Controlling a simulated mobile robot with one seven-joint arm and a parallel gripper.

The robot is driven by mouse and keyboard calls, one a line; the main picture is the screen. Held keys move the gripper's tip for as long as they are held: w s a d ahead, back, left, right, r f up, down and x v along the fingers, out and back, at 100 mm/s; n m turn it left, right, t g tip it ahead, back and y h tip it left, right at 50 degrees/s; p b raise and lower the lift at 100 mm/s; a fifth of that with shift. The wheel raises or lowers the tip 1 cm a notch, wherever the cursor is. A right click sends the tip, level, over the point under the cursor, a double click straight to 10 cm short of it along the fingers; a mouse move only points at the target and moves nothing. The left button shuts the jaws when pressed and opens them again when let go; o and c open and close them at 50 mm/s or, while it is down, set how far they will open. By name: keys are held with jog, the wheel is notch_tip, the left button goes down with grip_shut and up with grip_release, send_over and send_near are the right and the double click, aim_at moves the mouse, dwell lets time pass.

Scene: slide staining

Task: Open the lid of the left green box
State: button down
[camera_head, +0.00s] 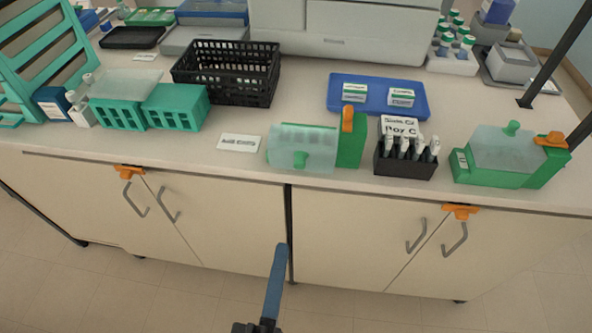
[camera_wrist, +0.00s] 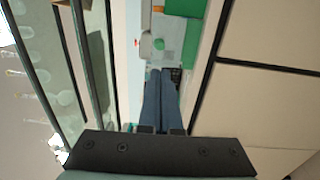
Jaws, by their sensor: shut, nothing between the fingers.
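The left green box (camera_head: 352,151) stands near the bench's front edge, left of a black rack. An orange piece (camera_head: 347,118) sits at the box's right end. My gripper (camera_head: 281,248) is shut and empty, low in front of the bench and apart from the box. The wrist view shows the closed blue fingers (camera_wrist: 166,74) pointing toward a green box with a translucent lid and knob (camera_wrist: 158,44).
A second green box (camera_head: 487,175) with a knobbed lid stands at right. A black rack (camera_head: 404,163) with white-topped items stands between the boxes. Behind are a blue tray (camera_head: 342,93) and a black basket (camera_head: 265,92). A white label (camera_head: 239,143) lies left; cabinet doors (camera_head: 225,225) are below.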

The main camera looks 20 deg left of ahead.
jog(key=p, duration=0.6)
send_near(301, 150)
jog(key=w, duration=0.2)
jog(key=w+a+f, duration=0.1)
jog(key=shift+w, duration=0.15)
jog(key=shift+w+a+f, duration=0.1)
jog(key=shift+w+f, duration=0.05)
jog(key=shift+w, duration=0.45)
jog(key=shift+r+p, duration=0.45)
jog(key=shift+p, duration=0.5)
jog(key=p, duration=0.2)
jog(key=r+g+p, duration=0.1)
jog(key=p, duration=0.2)
jog(key=shift+w+a, duration=0.1)
jog(key=shift+w, duration=0.15)
jog(key=r+g+p, duration=0.1)
jog(key=p, duration=0.4)
jog(key=shift+w+h, duration=0.25)
jog(key=shift+h, duration=0.05)
jog(key=shift+w+f+p, duration=0.1)
jog(key=shift+p, duration=0.65)
jog(key=shift+a+f, duration=0.1)
